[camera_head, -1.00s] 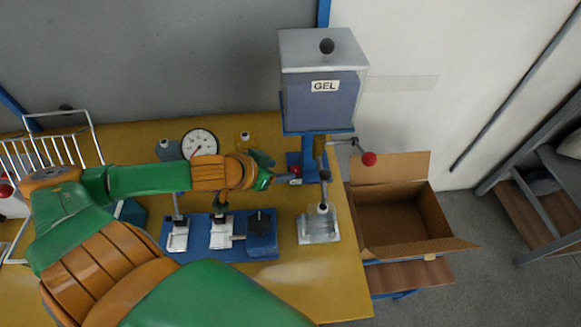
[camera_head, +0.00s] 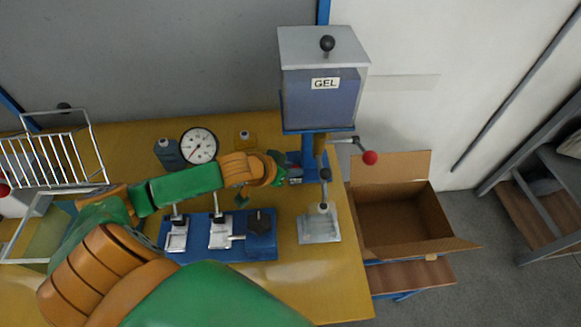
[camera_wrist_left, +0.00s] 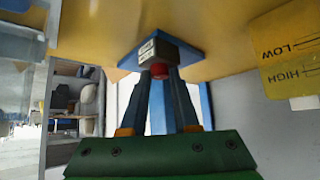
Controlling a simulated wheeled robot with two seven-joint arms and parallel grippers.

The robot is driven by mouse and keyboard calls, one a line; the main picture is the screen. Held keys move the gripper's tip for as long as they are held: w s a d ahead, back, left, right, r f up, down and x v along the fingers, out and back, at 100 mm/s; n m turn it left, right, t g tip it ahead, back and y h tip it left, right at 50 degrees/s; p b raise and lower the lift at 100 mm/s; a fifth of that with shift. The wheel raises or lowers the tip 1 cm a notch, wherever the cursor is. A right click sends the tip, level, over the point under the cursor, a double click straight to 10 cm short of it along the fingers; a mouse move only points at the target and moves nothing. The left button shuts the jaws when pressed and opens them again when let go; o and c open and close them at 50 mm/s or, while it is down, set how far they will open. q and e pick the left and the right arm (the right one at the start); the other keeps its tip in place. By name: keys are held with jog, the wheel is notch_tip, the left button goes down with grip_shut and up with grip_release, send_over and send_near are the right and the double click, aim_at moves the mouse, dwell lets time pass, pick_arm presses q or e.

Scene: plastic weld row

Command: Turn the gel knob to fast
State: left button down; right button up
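The grey GEL box (camera_head: 325,88) stands on a blue post at the back right of the yellow table. In the left wrist view a small red knob (camera_wrist_left: 159,70) sits on a labelled grey block (camera_wrist_left: 148,50) with a blue plate. My left gripper (camera_head: 288,172) is at the foot of the post, its fingers mostly hidden in the head view. In the left wrist view its two blue fingers (camera_wrist_left: 161,77) stand apart with the red knob between their tips. I cannot tell whether they touch it. The label's words are too small to read. My right gripper is not in view.
A lever with a red ball (camera_head: 369,158) juts right of the post. A clear-based stand (camera_head: 320,230), a blue fixture (camera_head: 265,246), a gauge (camera_head: 199,146) and a wire rack (camera_head: 45,150) are on the table. An open cardboard box (camera_head: 400,212) stands right. A LOW/HIGH sign (camera_wrist_left: 290,58) shows.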

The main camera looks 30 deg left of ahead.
pick_arm(q)
jog(key=shift+r+m, duration=0.1)
jog(key=shift+m, duration=0.2)
jog(key=shift+a+m+h+p, duration=0.2)
jog(key=shift+m+h+p, duration=0.3)
jog(key=shift+h+p, duration=0.1)
jog(key=shift+w+a+m+h, duration=0.1)
jog(key=shift+m+h, duration=0.2)
jog(key=shift+m, duration=0.1)
jog(key=shift+m+g+h, duration=0.3)
jog(key=shift+m+g, duration=0.1)
jog(key=m+h+b, duration=0.1)
jog(key=b, duration=0.1)
jog(key=m+g+h+b, duration=0.1)
jog(key=b, duration=0.1)
jog(key=m+b, duration=0.2)
jog(key=shift+w+a+f+g+h, duration=0.25)
jog(key=shift+f+g+h, duration=0.1)
jog(key=shift+g+h, duration=0.05)
jog(key=shift+r+m+g+h+b, duration=0.15)
jog(key=shift+m+g+h+b, duration=0.35)
jog(key=shift+m+b, duration=0.55)
jog(key=shift+w+a+m+g+b, duration=0.1)
jog(key=shift+m+g+b, duration=0.25)
jog(key=shift+m+g, duration=0.1)
